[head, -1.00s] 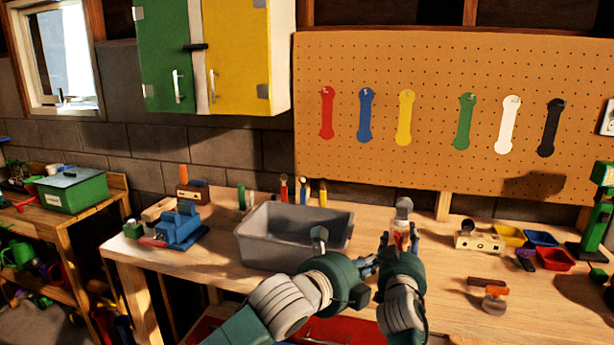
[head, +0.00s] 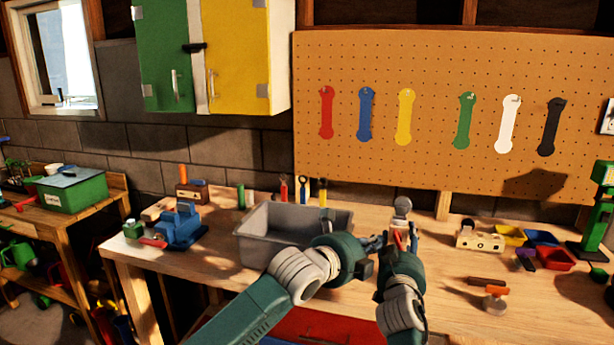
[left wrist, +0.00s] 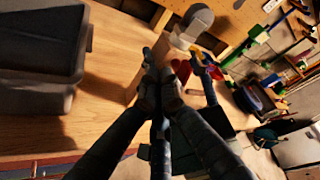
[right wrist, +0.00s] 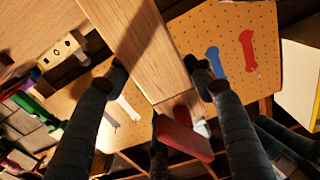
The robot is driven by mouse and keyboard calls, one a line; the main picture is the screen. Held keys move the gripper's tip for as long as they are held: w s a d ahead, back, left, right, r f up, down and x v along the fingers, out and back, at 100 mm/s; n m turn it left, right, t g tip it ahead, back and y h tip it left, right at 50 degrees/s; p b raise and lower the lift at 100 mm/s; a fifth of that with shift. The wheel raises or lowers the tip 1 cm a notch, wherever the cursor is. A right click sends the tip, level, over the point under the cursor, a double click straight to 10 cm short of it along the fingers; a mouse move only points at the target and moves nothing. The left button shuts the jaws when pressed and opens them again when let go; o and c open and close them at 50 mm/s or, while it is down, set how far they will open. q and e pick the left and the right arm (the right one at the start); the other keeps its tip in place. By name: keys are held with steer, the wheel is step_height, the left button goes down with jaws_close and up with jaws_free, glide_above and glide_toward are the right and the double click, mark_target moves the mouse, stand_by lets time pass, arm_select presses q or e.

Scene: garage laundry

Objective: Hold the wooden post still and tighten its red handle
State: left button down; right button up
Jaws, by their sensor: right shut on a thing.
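The wooden post (right wrist: 150,45) runs between the fingers of my right gripper (right wrist: 157,70), which is shut on it in the right wrist view. The red handle (right wrist: 185,138) crosses close to the post's end, on the near side of that grip. In the head view the handle (head: 398,241) is a small red patch beside my right gripper (head: 403,245), below a grey round top (head: 403,204). My left gripper (head: 373,245) is just left of the post. In the left wrist view its fingers (left wrist: 159,82) are close together, with nothing visible between them.
A grey bin (head: 265,246) stands left of my grippers on the workbench (head: 440,290). A blue vise (head: 182,228) is farther left. A drilled block (head: 478,240), small coloured trays (head: 555,258) and an orange-handled tool (head: 496,298) are on the right.

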arm_select(q)
steer(key=shift+s+d, duration=0.2)
steer(key=shift+d, duration=0.35)
stand_by(0.8)
steer(key=shift+d+r, duration=0.1)
steer(key=shift+r, duration=0.3)
steer(key=shift+s+d+r, duration=0.1)
steer(key=shift+d+r, duration=0.25)
steer(key=shift+r, duration=0.25)
